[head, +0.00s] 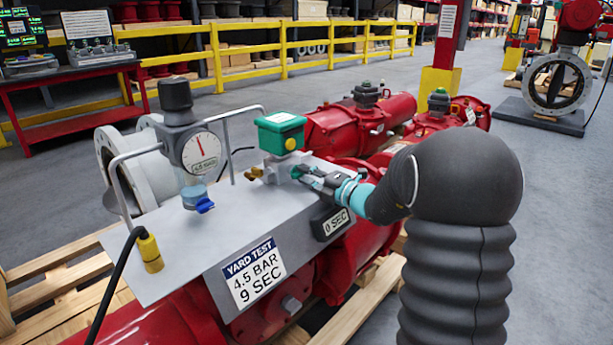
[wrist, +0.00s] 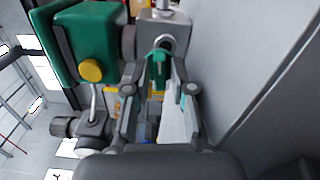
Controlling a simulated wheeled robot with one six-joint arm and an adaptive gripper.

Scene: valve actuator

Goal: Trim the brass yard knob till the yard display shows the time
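A small brass knob (head: 256,172) sits at the left side of the grey valve block under the green box on the panel. The yard display (head: 336,222) on the panel's front face reads 0 SEC. My gripper (head: 304,174) is at the right side of the valve block, apart from the brass knob. In the wrist view my gripper (wrist: 159,68) has its fingers on either side of a teal-green part (wrist: 160,70) on the block. Whether the fingers press on it is unclear. I cannot make out the brass knob in the wrist view.
A placard (head: 254,275) reads YARD TEST, 4.5 BAR, 9 SEC. A pressure gauge (head: 201,151) and bent handrails stand on the panel's left half. The green box (head: 281,132) with a yellow button rises beside my gripper. Red actuator bodies (head: 360,125) lie behind.

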